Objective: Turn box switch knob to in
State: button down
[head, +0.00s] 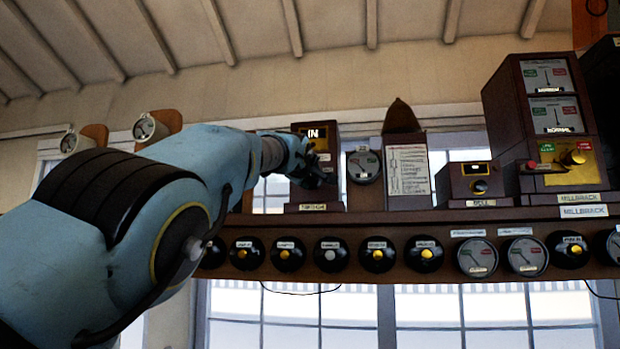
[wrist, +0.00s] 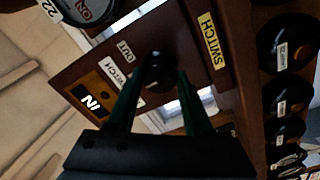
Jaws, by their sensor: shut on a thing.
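In the wrist view the box face (wrist: 105,62) is rotated, with the IN window (wrist: 91,101), small white labels, and a SWITCH label (wrist: 212,40). The black knob (wrist: 157,68) sits mid-face. My gripper (wrist: 157,80) is shut on the knob, a finger on each side. In the head view my gripper (head: 311,176) is at the box front and hides the knob.
A round dial (head: 364,166) and a pointed-top case (head: 407,165) stand right of the box. A BELL box (head: 476,182) and a tall instrument (head: 545,125) stand further right. Several round black plungers (head: 332,254) line the shelf front below. Free air lies in front.

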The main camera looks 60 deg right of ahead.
jog(key=shift+c, duration=1.4)
grip_release()
jog(key=shift+s+a+f+b, duration=0.2)
jog(key=shift+a+b, duration=0.45)
jog(key=shift+b, duration=0.25)
jog(key=b+v, duration=0.7)
jog(key=v, duration=0.2)
jog(key=shift+a+r, duration=0.2)
jog(key=shift+s, duration=0.1)
